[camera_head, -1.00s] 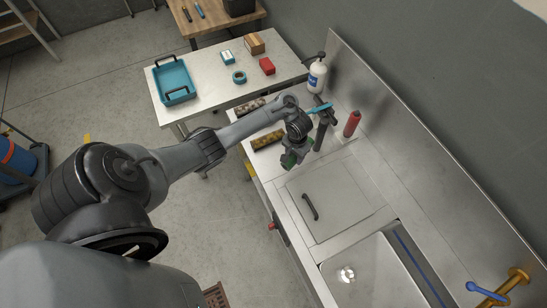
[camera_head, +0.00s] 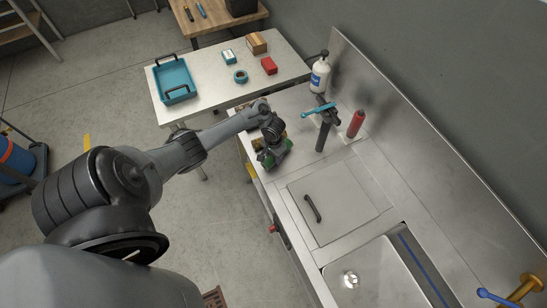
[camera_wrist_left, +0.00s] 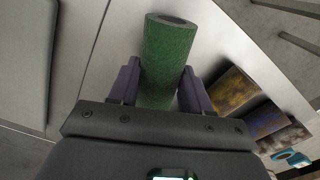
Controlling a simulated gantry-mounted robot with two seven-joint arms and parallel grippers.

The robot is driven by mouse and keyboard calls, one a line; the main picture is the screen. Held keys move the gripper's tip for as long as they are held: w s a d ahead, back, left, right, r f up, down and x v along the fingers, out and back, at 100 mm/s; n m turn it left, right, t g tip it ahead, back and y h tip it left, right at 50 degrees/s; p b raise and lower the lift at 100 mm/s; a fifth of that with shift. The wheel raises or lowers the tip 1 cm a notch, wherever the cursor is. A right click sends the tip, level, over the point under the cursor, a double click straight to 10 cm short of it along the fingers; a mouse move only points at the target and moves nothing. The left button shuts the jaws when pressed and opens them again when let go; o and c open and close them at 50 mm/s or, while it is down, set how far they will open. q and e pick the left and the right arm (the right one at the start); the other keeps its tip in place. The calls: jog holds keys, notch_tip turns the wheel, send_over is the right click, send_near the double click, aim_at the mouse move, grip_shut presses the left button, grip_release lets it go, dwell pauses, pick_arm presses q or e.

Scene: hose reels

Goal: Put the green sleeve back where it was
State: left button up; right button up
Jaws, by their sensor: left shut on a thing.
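My left gripper (camera_head: 270,152) is over the steel counter's left part in the head view. It is shut on the green sleeve (camera_wrist_left: 168,55), a rough-surfaced cylinder with a dark hollow end. In the left wrist view my two purple fingers (camera_wrist_left: 160,88) are on either side of it. In the head view only bits of the green sleeve (camera_head: 265,160) show under the gripper. A mottled yellow-brown sleeve (camera_wrist_left: 231,90) and a rusty blue-brown sleeve (camera_wrist_left: 265,119) lie side by side to its right in the wrist view. My right gripper is out of view.
A dark post with a blue lever (camera_head: 321,127), a red bottle (camera_head: 356,123) and a white bottle (camera_head: 319,72) stand behind. A hatch with a handle (camera_head: 340,198) and a sink (camera_head: 375,270) lie toward the front. A side table (camera_head: 205,75) stands beyond.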

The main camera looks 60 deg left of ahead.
pick_arm(q)
jog(key=shift+f, duration=0.35)
jog(key=shift+f, duration=0.15)
jog(key=o, duration=1.1)
